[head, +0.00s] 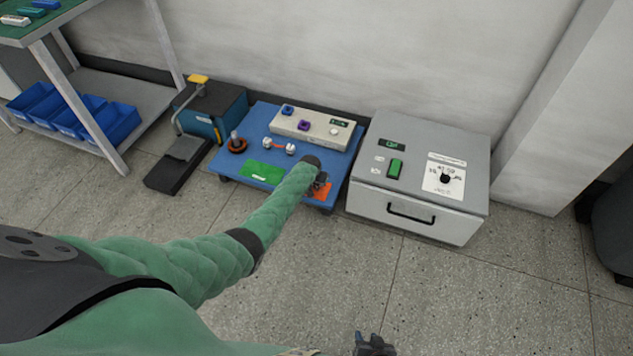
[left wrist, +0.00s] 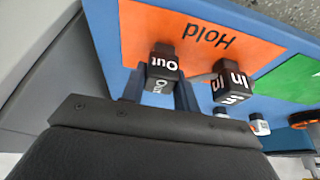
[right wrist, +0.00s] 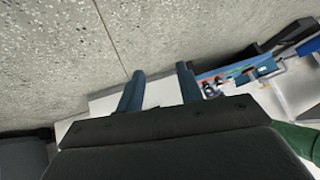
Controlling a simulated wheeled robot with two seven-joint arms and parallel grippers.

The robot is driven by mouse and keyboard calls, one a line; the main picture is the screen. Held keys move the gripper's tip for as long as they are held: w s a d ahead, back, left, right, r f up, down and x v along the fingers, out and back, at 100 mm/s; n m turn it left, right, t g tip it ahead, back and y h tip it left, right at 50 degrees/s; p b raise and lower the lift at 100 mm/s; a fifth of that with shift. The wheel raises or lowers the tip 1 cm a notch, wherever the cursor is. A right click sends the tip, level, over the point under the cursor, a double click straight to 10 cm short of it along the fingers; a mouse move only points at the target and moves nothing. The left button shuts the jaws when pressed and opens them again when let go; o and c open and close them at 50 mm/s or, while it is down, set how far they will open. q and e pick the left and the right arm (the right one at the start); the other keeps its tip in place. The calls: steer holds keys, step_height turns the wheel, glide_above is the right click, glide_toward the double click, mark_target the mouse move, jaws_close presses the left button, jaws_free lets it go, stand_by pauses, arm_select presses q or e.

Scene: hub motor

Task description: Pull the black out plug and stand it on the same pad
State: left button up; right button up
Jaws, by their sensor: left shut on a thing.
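The black out plug (left wrist: 163,66), marked "Out" in white, is between the fingers of my left gripper (left wrist: 160,92) in the left wrist view. That gripper is shut on it. The plug is over the orange pad marked "Hold" (left wrist: 140,28); I cannot tell whether it touches the pad. A second black plug, marked "In" (left wrist: 232,85), is beside it, apart from the fingers. In the head view my left gripper (head: 319,188) is over the orange pad (head: 323,192) and mostly hides the plugs. My right gripper (right wrist: 160,88) is open and empty, away from the board.
The blue board (head: 228,165) also holds a green pad (head: 262,173), a white terminal box (head: 310,127) and a dark round part (head: 237,145). A grey powered box (head: 420,170) stands close to its right. A blue foot-pedal unit (head: 210,115) stands left.

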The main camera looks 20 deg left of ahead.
arm_select(q)
steer(key=o, duration=1)
steer(key=shift+o, duration=0.9)
arm_select(e)
steer(key=shift+w+r, duration=0.3)
steer(key=shift+w, duration=0.35)
arm_select(q)
steer(key=shift+s+r+p, duration=0.2)
steer(key=shift+r+p, duration=0.1)
steer(key=shift+r, duration=0.2)
steer(key=p+v, duration=0.2)
steer(key=v, duration=0.4)
steer(key=shift+r, duration=0.3)
arm_select(e)
step_height(320, 180, up, 2)
steer(key=shift+r, duration=0.25)
arm_select(q)
steer(key=shift+s, duration=0.15)
arm_select(e)
steer(key=shift+s+f, duration=0.1)
steer(key=shift+s, duration=0.05)
